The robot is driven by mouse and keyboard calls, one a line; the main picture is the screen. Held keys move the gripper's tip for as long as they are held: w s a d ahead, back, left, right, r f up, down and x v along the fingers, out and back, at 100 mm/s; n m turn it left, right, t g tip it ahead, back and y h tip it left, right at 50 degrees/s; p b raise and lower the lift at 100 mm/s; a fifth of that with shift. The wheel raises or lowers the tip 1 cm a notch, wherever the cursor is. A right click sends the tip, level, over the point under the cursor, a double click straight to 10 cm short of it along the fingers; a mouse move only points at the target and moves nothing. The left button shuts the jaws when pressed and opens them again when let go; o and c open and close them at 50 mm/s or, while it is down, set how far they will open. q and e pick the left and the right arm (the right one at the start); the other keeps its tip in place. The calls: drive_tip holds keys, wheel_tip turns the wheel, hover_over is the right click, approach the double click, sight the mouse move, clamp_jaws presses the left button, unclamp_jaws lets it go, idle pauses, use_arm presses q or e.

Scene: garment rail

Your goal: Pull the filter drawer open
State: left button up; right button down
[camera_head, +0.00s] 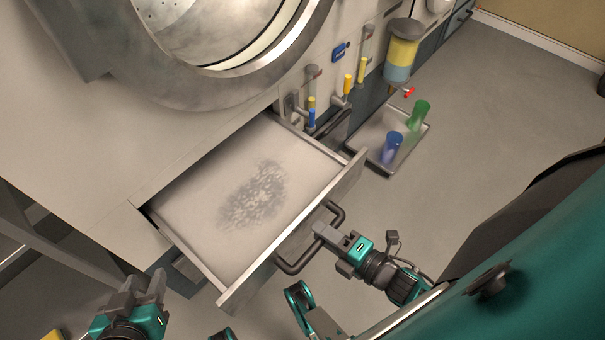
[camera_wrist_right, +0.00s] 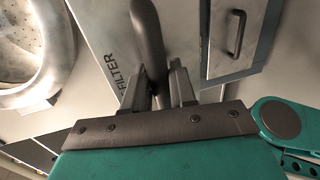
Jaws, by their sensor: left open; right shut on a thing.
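The filter drawer (camera_head: 185,190) stands pulled out from the machine, with a patch of grey lint on its pale inside. Its dark bar handle (camera_head: 287,268) is on the front panel. My right gripper (camera_head: 322,232) is shut on the handle near the right part of the bar. In the right wrist view the handle (camera_wrist_right: 148,40) runs between the fingers (camera_wrist_right: 160,90), beside the panel marked FILTER (camera_wrist_right: 117,72). My left gripper (camera_head: 140,292) is open and empty at the lower left, apart from the drawer.
The machine's round door (camera_head: 205,85) is above the drawer. A grey tray (camera_head: 372,136) with a blue cup (camera_head: 391,146) and a green cup (camera_head: 419,114) stands right of the drawer, below a dispenser (camera_head: 402,52). Bare floor (camera_head: 480,110) lies to the right.

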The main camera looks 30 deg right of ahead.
drive_tip(key=v, duration=0.3)
drive_tip(key=shift+s+d+f, duration=0.15)
drive_tip(key=shift+s+f, duration=0.15)
drive_tip(key=shift+s, duration=0.05)
drive_tip(key=c, duration=1.1)
unclamp_jaws()
drive_tip(key=p+v, duration=0.1)
drive_tip(key=v, duration=1.2)
drive_tip(key=shift+f+p, duration=0.1)
drive_tip(key=shift+p, duration=0.2)
